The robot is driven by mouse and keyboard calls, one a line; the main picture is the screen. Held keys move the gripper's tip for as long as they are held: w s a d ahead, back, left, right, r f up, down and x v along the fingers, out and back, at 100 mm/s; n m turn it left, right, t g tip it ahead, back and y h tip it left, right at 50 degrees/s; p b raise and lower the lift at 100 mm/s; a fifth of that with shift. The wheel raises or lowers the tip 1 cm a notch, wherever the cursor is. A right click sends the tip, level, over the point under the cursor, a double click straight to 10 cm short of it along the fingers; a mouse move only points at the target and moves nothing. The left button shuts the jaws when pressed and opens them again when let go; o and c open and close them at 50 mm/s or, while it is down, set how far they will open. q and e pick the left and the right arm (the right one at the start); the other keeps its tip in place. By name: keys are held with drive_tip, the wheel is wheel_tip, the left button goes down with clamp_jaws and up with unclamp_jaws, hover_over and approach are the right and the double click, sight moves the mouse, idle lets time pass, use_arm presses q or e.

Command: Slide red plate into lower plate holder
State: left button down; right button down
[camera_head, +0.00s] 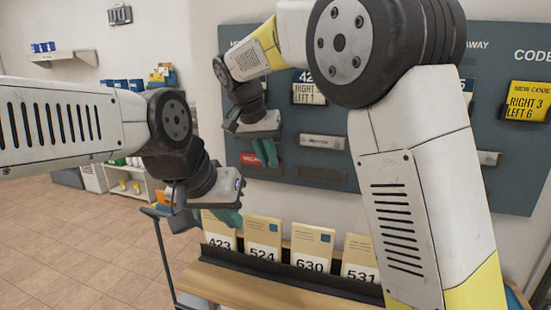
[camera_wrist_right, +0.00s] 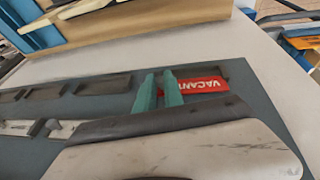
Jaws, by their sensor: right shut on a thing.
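The red plate (camera_head: 250,159), lettered VACANT, is at the lower left of the dark wall board. It also shows in the right wrist view (camera_wrist_right: 206,86). My right gripper (camera_head: 266,158) is at the plate, its green fingers (camera_wrist_right: 159,92) shut on it and covering part of it. A dark lower holder (camera_head: 320,174) is to the right of the plate, empty. Whether the plate sits in a holder or in front of one cannot be told. My left gripper (camera_head: 229,219) hangs pointing down near the cards, its finger gap unclear.
A silver nameplate (camera_head: 323,142) is on the board above the dark holder. Several numbered cards (camera_head: 312,247) stand in a dark rack (camera_head: 270,265) on a wooden ledge below. Yellow code notes (camera_head: 529,100) are on the upper right. Floor is clear at the left.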

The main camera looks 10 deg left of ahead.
drive_tip(key=shift+f, duration=0.8)
drive_tip(key=c, duration=1)
unclamp_jaws()
drive_tip(key=shift+o, duration=0.2)
drive_tip(key=s+a, duration=0.1)
drive_tip(key=s, duration=0.7)
drive_tip(key=shift+a, duration=0.3)
